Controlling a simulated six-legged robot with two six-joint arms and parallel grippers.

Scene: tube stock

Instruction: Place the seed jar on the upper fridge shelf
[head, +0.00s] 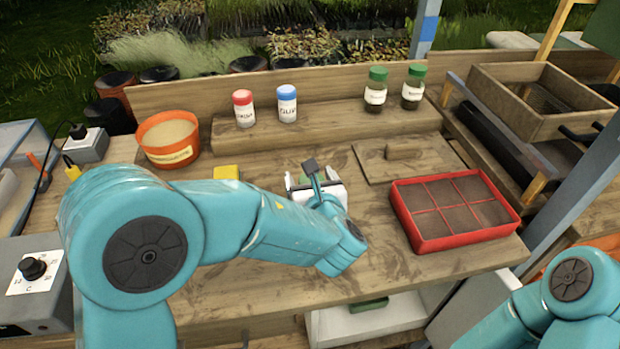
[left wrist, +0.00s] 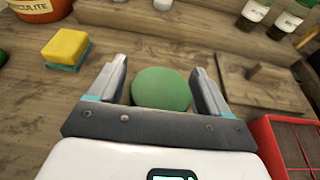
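The seed jar shows as a round green lid (left wrist: 161,88) in the left wrist view; its body is hidden below the lid. My left gripper (left wrist: 160,82) is open over the bench, with one finger on each side of the lid. Narrow gaps seem to show beside the lid; I cannot tell any contact lower down. In the head view my left gripper (head: 318,188) is mostly hidden by its own wrist. The fridge seems to be the white open compartment (head: 345,325) under the bench front, with a green item (head: 368,305) inside. My right gripper is not in view.
A red divided tray (head: 425,240) stands right of my left gripper. An orange pot (head: 150,150) and yellow sponge (head: 226,172) are left. Red-capped (head: 244,110) and blue-capped (head: 287,105) jars and two green-capped jars stand on the back ledge. The bench edge lies above the white compartment.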

